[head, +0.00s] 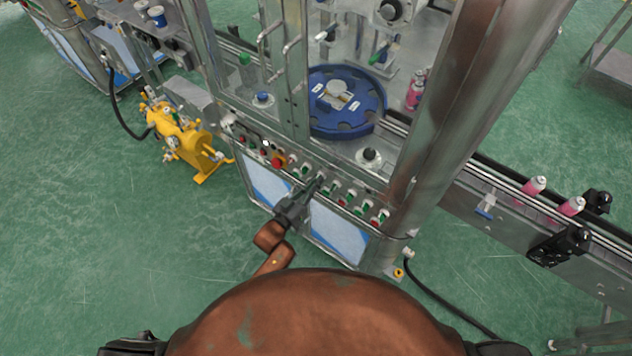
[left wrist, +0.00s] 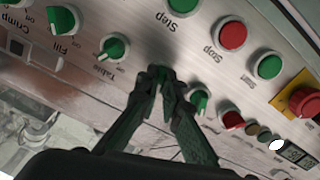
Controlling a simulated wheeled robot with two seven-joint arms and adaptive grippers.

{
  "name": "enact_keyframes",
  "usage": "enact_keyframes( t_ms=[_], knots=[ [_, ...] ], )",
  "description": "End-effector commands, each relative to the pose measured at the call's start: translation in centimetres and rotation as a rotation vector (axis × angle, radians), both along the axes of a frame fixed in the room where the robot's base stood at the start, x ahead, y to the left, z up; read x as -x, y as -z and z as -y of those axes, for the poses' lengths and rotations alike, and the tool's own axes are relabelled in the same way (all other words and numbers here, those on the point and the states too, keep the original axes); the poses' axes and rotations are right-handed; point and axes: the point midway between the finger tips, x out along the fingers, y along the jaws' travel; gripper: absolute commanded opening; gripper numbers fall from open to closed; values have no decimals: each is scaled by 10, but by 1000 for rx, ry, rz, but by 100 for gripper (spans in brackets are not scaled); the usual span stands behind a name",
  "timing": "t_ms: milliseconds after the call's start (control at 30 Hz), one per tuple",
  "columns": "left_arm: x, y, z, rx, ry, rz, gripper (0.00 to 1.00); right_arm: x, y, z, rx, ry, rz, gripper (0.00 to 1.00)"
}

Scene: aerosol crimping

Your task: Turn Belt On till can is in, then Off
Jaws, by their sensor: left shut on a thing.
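My left gripper (head: 317,182) is at the control panel on the machine's front, among its row of knobs and buttons. In the left wrist view my left gripper (left wrist: 163,76) has its fingertips closed together against the panel (left wrist: 180,45), shut on a knob that they hide. I cannot read the hidden knob's label. The green knob labelled Table (left wrist: 113,47) is beside the fingers, and another green knob (left wrist: 199,99) is on their other side. Two pink cans (head: 535,186) (head: 571,206) stand on the conveyor belt (head: 478,172). More pink cans (head: 415,92) are beside the blue rotary table (head: 322,122).
A red Stop button (left wrist: 232,35), a green Start button (left wrist: 269,67) and a red knob on a yellow plate (left wrist: 304,101) are close by. A steel post (head: 450,100) rises right of the panel. A yellow pump (head: 180,138) stands on the floor to the left.

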Motion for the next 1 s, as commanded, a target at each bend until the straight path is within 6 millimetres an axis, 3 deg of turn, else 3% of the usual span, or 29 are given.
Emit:
enact_keyframes(
  t_ms=[600,1000],
  knots=[
    [0,0,0,-455,0,332,0,0,-1,2,2,0,0,0],
    [0,0,1,-638,0,464,0,1,1,5,5,-2,-1,0]
  ],
)
